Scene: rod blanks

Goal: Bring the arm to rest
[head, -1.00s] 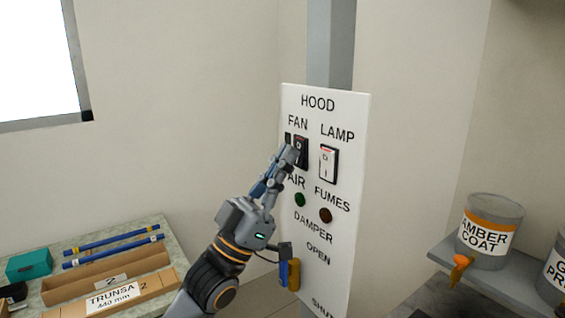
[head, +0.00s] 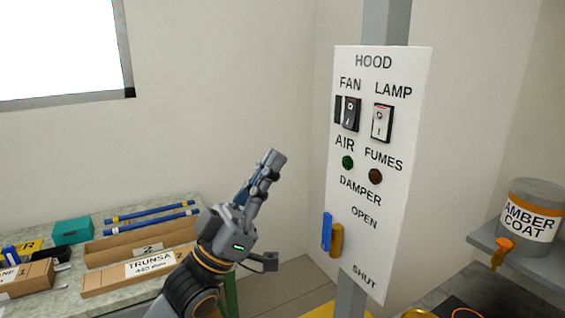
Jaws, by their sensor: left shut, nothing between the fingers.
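My left gripper (head: 270,165) is shut and empty. It points up and to the right, in the air to the left of the white hood panel (head: 392,225), clear of it. The panel carries a black FAN rocker switch (head: 350,114) and a white LAMP rocker switch (head: 382,122). Below them are a green AIR light (head: 347,162) and a dark reddish FUMES light (head: 375,176). A blue piece (head: 326,232) and a yellow-brown piece (head: 336,240) stand out at the DAMPER scale, nearer OPEN. My right gripper does not show.
An AMBER COAT pot (head: 532,212) with an orange tap stands on a shelf (head: 490,242) at right. The air between gripper and panel is free.

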